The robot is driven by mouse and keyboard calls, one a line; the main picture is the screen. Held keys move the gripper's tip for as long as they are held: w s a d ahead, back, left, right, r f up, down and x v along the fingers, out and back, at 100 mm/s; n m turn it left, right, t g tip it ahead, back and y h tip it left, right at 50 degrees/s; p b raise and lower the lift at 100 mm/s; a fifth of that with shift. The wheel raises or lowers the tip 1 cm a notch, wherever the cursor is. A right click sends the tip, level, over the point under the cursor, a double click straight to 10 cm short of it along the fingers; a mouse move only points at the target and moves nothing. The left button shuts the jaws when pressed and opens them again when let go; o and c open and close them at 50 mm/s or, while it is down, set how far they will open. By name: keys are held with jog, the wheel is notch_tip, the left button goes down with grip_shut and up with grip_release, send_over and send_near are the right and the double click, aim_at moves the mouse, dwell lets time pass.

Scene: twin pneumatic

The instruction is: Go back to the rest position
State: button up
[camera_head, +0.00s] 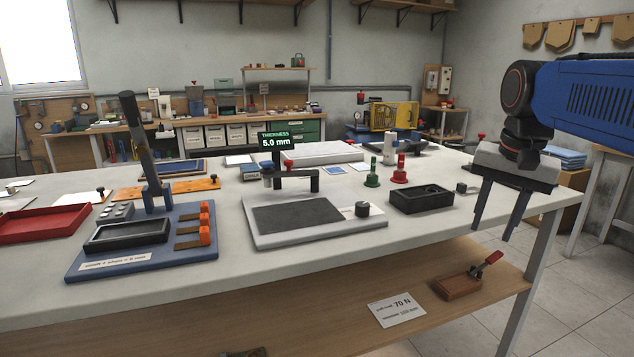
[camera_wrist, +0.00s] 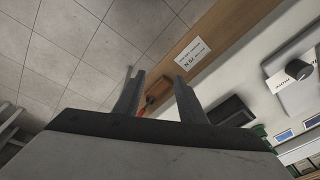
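My gripper (camera_head: 500,210) hangs at the right end of the white bench (camera_head: 330,245), just off its front right corner. Its two dark fingers point down, stand apart and hold nothing. In the wrist view my gripper (camera_wrist: 157,95) also shows its fingers parted, with the floor and the wooden lower shelf (camera_wrist: 225,40) beyond them. A small wooden block with a red handle (camera_head: 465,282) lies on that shelf, below and left of the fingers in the head view.
A 70 N card (camera_head: 397,309) lies on the shelf.

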jog(key=s+a+f+n+t, duration=0.1)
jog(key=s+a+f+n, duration=0.1)
jog(key=s+f, duration=0.6)
jog(key=s+a+f+n+t, duration=0.1)
jog(key=s+a+f+n, duration=0.2)
jog(key=f, duration=0.9)
jog(key=s+n, duration=0.2)
jog(key=s, duration=0.2)
jog(key=shift+s+t, duration=0.3)
jog(key=shift+s, duration=0.1)
